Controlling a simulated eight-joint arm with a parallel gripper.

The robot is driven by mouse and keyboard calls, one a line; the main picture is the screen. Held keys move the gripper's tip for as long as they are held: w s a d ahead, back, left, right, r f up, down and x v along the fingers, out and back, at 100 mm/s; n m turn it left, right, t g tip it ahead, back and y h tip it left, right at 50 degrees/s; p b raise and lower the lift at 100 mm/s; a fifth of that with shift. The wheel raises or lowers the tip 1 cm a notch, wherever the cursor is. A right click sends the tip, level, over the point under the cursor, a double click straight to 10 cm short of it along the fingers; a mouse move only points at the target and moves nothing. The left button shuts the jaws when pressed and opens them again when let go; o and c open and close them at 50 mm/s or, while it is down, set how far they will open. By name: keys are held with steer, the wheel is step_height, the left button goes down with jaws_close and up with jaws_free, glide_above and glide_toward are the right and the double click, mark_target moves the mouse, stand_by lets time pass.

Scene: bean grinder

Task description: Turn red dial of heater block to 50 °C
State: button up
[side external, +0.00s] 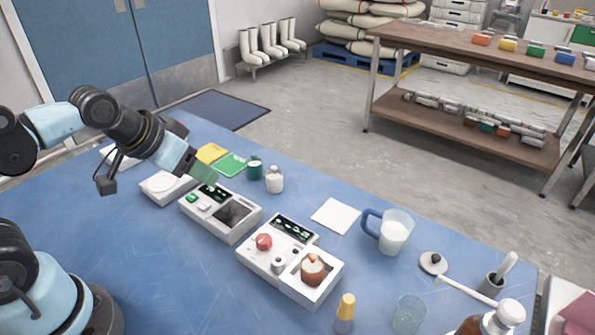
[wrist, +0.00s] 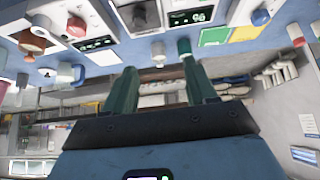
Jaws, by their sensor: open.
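The heater block (side external: 250,257) is a white unit at the middle of the table in the side view, with a dark display (side external: 293,228). Its round red dial (side external: 264,241) sits on its top left part; the display's reading is too small to make out. The red dial also shows at the upper left of the wrist view (wrist: 76,27), which looks upside down. My gripper (side external: 191,165) is above the left part of the table, up and left of the dial and apart from it. In the wrist view its two green fingers (wrist: 159,66) are spread with nothing held between them.
A brown pot (side external: 312,266) stands on the heater unit's right part. A second white device (side external: 222,217) is left of it, nearer my gripper. Bottles (side external: 274,181), a milk jug (side external: 394,232) and a yellow-capped bottle (side external: 345,309) stand around. The table's near left is clear.

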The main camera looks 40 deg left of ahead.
mark_target(262, 238)
steer(key=w+d+r+m+g, duration=0.2)
steer(key=d+g, duration=0.5)
steer(key=d, duration=0.6)
steer(key=shift+w+a+f, duration=0.1)
steer(key=shift+a+f, duration=0.05)
steer(key=shift+f, duration=5.8)
steer(key=shift+c, duration=0.5)
steer(key=c, duration=1)
